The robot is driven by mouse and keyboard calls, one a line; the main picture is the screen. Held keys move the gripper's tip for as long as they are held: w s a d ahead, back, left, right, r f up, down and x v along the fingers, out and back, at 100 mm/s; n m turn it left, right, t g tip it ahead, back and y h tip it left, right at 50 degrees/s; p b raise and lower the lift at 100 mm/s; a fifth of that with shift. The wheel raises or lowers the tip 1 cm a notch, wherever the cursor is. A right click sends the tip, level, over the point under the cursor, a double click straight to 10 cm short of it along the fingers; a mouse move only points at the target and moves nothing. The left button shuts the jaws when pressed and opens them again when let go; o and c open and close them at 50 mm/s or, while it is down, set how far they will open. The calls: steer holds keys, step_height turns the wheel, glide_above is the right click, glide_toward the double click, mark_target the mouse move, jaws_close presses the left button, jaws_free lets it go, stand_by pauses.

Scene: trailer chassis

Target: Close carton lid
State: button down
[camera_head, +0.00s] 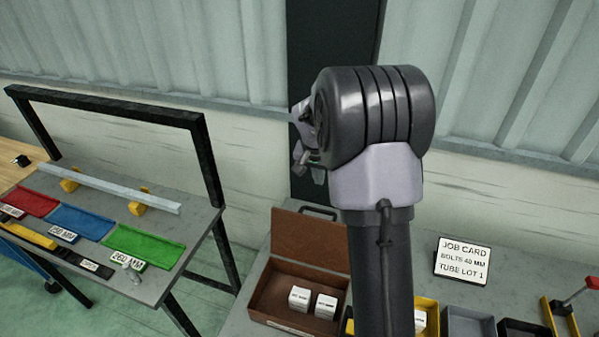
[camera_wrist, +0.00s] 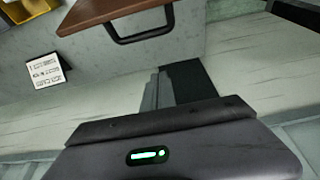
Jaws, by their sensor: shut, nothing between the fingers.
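The carton is a brown box (camera_head: 254,301) on the grey bench in the head view, partly hidden by my arm. Its brown lid (camera_head: 308,240) stands raised at the back, with a dark handle (camera_head: 318,211) at its top edge. In the wrist view the lid (camera_wrist: 110,12) shows at the top, with its black handle (camera_wrist: 142,32). Two white small boxes (camera_head: 300,298) sit inside the carton. My gripper (camera_head: 307,145) is raised above and behind the lid, apart from it, shut and empty. It is partly hidden by my wrist; its fingertips are not clear.
A job card (camera_head: 463,262) stands on the bench at right, near a yellow bin (camera_head: 428,313), dark trays (camera_head: 468,323) and a red-handled tool (camera_head: 575,296). At left is another table with red, blue and green trays (camera_head: 145,246). The corrugated wall (camera_head: 480,80) is close behind.

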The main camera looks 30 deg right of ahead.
step_height(320, 180, down, 8)
steer(key=s+a, duration=0.1)
steer(key=shift+s+b, duration=0.2)
steer(key=shift+b, duration=0.15)
steer(key=shift+f+b, duration=0.1)
steer(key=shift+b, duration=0.75)
